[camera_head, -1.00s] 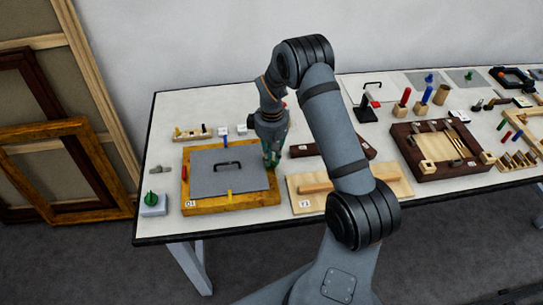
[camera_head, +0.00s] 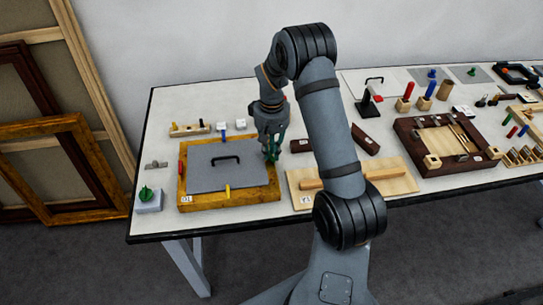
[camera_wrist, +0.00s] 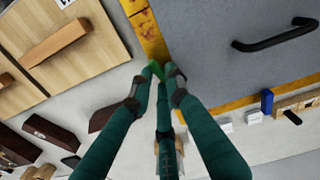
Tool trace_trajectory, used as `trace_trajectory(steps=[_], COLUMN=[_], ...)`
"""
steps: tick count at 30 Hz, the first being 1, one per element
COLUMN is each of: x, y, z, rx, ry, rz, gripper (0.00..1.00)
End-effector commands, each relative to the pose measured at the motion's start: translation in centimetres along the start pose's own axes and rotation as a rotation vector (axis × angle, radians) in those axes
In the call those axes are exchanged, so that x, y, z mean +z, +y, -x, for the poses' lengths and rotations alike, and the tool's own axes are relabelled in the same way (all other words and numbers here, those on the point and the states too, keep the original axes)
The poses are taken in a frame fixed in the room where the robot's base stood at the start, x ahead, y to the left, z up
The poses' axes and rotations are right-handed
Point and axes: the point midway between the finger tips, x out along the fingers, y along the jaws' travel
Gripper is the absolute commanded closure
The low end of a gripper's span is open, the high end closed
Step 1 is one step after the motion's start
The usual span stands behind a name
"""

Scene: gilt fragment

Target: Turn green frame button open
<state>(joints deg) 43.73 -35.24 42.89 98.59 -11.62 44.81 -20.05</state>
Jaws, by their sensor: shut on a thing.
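A gold frame (camera_head: 245,202) lies flat on the table with a grey panel (camera_head: 205,178) and black handle (camera_head: 224,159) inside it. Buttons on its edges are red (camera_head: 181,168) at left, yellow (camera_head: 227,192) at front and blue (camera_head: 222,131) at back. My gripper (camera_head: 271,156) is at the frame's right edge, shut on the green button. The green button (camera_wrist: 156,70) shows between the fingertips (camera_wrist: 159,72) in the wrist view, mostly covered by them. Its exact angle is hidden.
A light wooden board with a bar (camera_head: 300,196) lies close on the right. Dark wooden blocks (camera_head: 300,145) lie behind it. A grey block with a green knob (camera_head: 147,201) stands at the left table corner. A dark tray (camera_head: 412,139) lies farther right.

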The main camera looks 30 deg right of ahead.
Motion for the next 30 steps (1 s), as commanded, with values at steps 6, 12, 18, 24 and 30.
trace_trajectory(steps=[6, 12, 18, 24, 30], x=[-0.03, 0.03, 0.06, 0.08, 0.08], y=[-0.03, -0.01, -0.02, 0.00, -0.01], z=[-0.34, -0.21, -0.05, 0.03, 0.07], rx=[0.001, 0.001, 0.000, 0.000, 0.000], ry=[0.003, 0.003, 0.003, 0.002, 0.002], rz=[-0.159, -0.268, -0.330, -0.350, -0.351], gripper=[1.00, 1.00, 1.00, 1.00, 1.00])
